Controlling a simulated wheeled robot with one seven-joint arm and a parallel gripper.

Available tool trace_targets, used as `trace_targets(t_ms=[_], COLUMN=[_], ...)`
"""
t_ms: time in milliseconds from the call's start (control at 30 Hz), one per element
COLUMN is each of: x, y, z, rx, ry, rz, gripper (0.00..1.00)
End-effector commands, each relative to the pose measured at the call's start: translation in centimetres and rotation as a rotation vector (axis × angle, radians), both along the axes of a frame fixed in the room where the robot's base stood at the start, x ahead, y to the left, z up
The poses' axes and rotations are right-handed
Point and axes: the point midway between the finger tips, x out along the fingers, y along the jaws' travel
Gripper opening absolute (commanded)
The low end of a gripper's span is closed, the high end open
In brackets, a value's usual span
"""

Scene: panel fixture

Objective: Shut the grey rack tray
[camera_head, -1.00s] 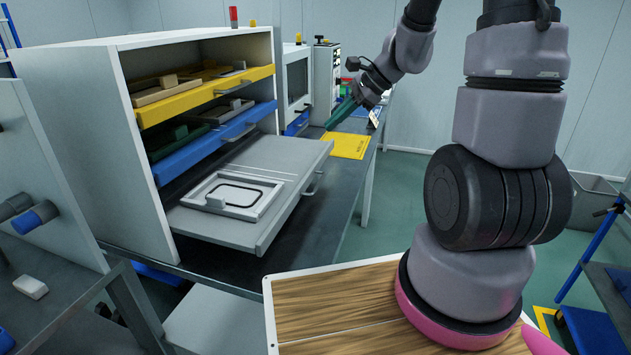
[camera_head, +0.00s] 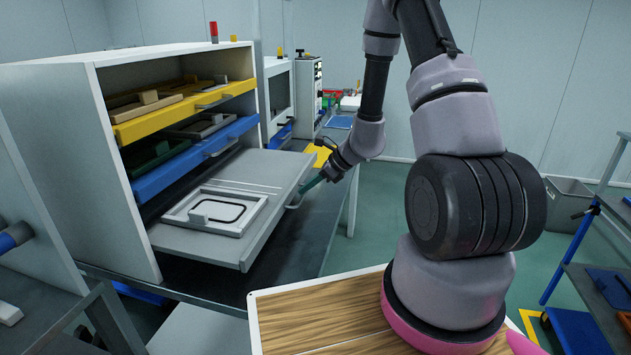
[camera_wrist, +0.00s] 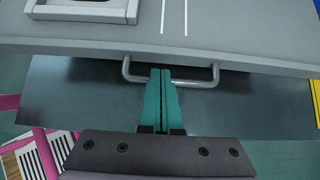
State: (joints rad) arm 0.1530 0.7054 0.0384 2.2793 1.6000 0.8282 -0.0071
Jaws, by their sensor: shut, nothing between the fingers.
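The grey rack tray (camera_head: 225,241) is pulled far out of the bottom of the white rack (camera_head: 85,150) in the head view. A flat fixture (camera_head: 215,211) lies on it. Its front edge and bar handle (camera_wrist: 205,82) show in the wrist view. My gripper (camera_wrist: 161,72) has green fingers pressed together with nothing between them. The fingertips are at the middle of the handle; I cannot tell whether they touch it. In the head view my gripper (camera_head: 309,186) is at the tray's front, by the handle (camera_head: 297,200).
Above the grey tray are a blue tray (camera_head: 190,160) and a yellow tray (camera_head: 180,108), both inside the rack. A dark bench top (camera_head: 310,235) lies under the grey tray. A yellow sheet (camera_head: 317,155) lies farther back on the bench.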

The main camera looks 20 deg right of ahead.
Motion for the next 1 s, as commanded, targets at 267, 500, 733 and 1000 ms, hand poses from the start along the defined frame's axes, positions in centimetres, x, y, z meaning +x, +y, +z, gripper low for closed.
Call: trace_targets(t_ms=[267,500,733,1000], x=[1.1,1.2,1.3,2.6], y=[2.0,2.1,2.2,4.8], z=[-2.2,-2.4,-2.4,-2.3], rx=[0.000,-0.001,-0.001,0.001], ry=[-0.001,-0.001,-0.002,-0.003], rz=[0.002,0.001,0.002,0.006], gripper=[0.00,0.00,0.00,0.00])
